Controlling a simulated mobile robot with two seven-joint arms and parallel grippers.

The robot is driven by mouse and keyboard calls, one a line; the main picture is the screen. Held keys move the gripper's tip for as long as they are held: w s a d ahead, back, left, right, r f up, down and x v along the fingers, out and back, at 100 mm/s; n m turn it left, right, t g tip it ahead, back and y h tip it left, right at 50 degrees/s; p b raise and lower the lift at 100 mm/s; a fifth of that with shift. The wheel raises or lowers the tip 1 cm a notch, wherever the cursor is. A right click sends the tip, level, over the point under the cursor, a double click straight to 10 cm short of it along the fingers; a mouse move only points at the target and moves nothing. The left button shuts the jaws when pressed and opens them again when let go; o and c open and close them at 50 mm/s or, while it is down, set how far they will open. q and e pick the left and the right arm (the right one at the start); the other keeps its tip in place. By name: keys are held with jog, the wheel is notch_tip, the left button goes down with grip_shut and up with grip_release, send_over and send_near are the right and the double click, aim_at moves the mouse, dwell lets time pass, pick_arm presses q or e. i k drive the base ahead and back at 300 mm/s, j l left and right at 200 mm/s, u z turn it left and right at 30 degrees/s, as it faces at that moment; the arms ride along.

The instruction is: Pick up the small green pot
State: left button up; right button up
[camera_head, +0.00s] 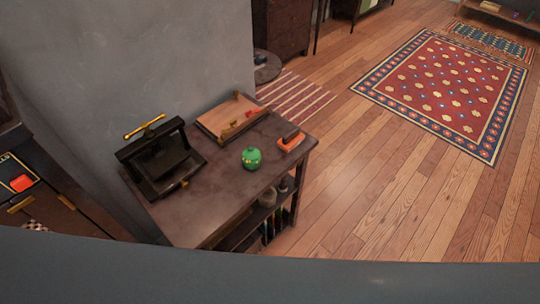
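The small green pot (251,158) is round, with some yellow marks on its side. It stands on the front right part of a dark wooden table (215,205), between a black press and an orange-red object. Nothing covers it. Neither of my grippers shows in the head view, so their place relative to the pot cannot be seen.
A black press with a brass bar (160,155) stands left on the table. A wooden tray (230,113) lies at the back against the grey wall. An orange-red object (290,143) lies at the right edge. The wooden floor (360,200) is open to the right.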

aim_at(251, 156)
jog(key=i+l+z, duration=0.2)
jog(key=l+z, duration=0.15)
jog(key=i+l+z, duration=0.3)
jog(key=l, duration=0.15)
jog(key=i+l+z, duration=0.25)
jog(key=i, duration=0.2)
jog(key=i+l+z, duration=0.25)
jog(key=i, duration=0.25)
jog(key=i+u, duration=0.25)
jog(key=u, duration=0.15)
jog(key=i+u, duration=0.2)
jog(key=u, duration=0.25)
jog(key=i+l+u, duration=0.2)
jog(key=u, duration=0.2)
jog(key=i+u, duration=0.15)
jog(key=u, duration=0.35)
jog(key=i+l+u, duration=0.15)
jog(key=u, duration=0.35)
jog(key=i+l+u, duration=0.15)
jog(key=u, duration=0.35)
jog(key=l+u, duration=0.25)
jog(key=u, duration=0.25)
jog(key=i+l+u, duration=0.1)
jog(key=l+u, duration=0.15)
jog(key=u, duration=0.25)
jog(key=i+l+u, duration=0.1)
jog(key=l+u, duration=0.35)
jog(key=l, duration=0.05)
